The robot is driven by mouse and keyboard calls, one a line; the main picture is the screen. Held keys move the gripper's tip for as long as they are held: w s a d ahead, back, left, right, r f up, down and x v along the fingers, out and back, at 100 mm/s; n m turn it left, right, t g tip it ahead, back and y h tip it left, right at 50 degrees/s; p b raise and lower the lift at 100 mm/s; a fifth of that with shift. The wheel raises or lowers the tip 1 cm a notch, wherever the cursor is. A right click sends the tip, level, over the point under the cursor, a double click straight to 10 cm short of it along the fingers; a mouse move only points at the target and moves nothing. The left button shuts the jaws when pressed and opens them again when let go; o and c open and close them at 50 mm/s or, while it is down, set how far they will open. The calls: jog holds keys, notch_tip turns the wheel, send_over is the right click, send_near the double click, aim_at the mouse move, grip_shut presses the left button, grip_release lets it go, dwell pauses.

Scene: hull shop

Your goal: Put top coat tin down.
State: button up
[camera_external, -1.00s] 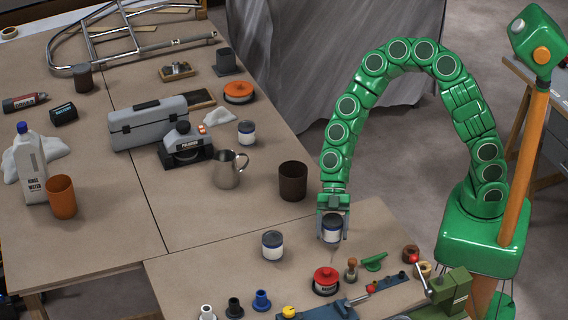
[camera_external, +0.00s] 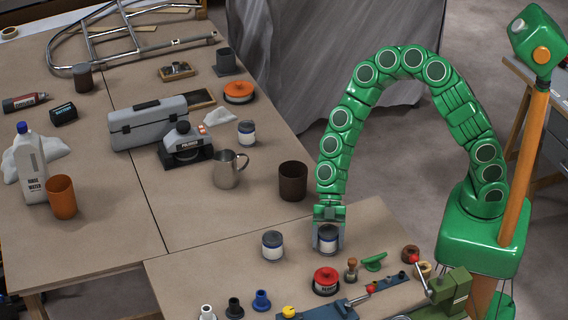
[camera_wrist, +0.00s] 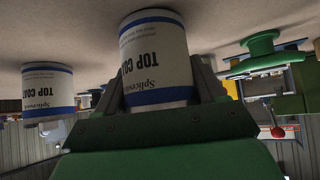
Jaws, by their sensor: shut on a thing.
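My gripper (camera_external: 328,246) is shut on a white top coat tin (camera_external: 327,237) with blue bands, low over the near bench section. The same tin (camera_wrist: 157,60) fills the middle of the wrist view between my two fingers (camera_wrist: 163,92), its TOP COAT label upside down there. The tin is upright and its base is at or very close to the bench top; I cannot tell if it touches. A second, matching top coat tin (camera_external: 272,245) stands just left of it; it also shows in the wrist view (camera_wrist: 48,92).
A red-topped round tin (camera_external: 326,281) lies in front, with a wooden-handled stamp (camera_external: 351,269) and a green piece (camera_external: 374,261) to the right. A dark brown cup (camera_external: 293,181) stands behind. Bare bench (camera_external: 215,268) lies left of the second tin.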

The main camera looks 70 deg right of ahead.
jog(key=o, duration=1.4)
jog(key=v, duration=1.2)
jog(key=shift+r, duration=0.1)
